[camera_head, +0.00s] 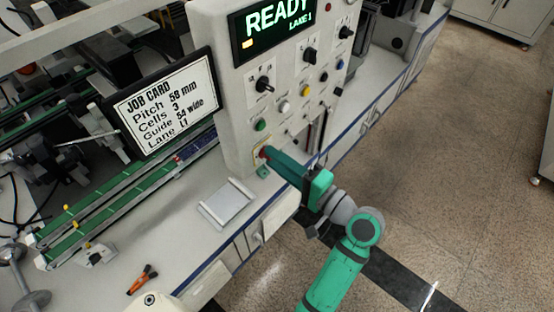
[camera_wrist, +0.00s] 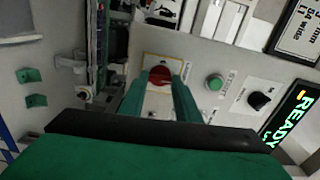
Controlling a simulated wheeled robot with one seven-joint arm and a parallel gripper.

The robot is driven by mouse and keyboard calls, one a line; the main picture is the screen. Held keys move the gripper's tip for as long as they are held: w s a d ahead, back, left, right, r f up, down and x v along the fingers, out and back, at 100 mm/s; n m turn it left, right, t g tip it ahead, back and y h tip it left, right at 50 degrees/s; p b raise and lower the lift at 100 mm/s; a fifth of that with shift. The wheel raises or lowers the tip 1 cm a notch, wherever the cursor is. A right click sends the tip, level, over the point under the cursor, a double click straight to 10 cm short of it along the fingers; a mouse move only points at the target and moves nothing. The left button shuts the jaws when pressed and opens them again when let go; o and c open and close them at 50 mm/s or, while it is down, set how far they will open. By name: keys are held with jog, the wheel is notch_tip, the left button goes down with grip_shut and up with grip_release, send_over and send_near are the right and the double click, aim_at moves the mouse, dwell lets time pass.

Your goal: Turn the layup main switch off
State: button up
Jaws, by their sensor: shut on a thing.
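The main switch (camera_wrist: 160,75) is a red knob on a yellow-edged plate, low on the light control panel (camera_head: 222,95). In the wrist view my gripper (camera_wrist: 160,88) has its two green fingers on either side of the red knob, shut on it. In the head view my gripper (camera_head: 268,153) reaches the panel's lower corner, and only a bit of the red knob (camera_head: 263,154) shows beside the fingers. The knob's exact turn angle cannot be told. The panel's display (camera_head: 273,22) reads READY, LANE 1.
A green button (camera_head: 260,125), a white button (camera_head: 284,106) and black selector knobs (camera_head: 264,85) sit close above the switch. A job card (camera_head: 165,100) stands to the left. A small tray (camera_head: 227,204) lies on the bench below.

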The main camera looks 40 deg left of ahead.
jog(key=shift+n, duration=8.6)
jog(key=o, duration=1)
jog(key=shift+o, duration=0.2)
jog(key=d, duration=1.1)
jog(key=shift+s, duration=0.45)
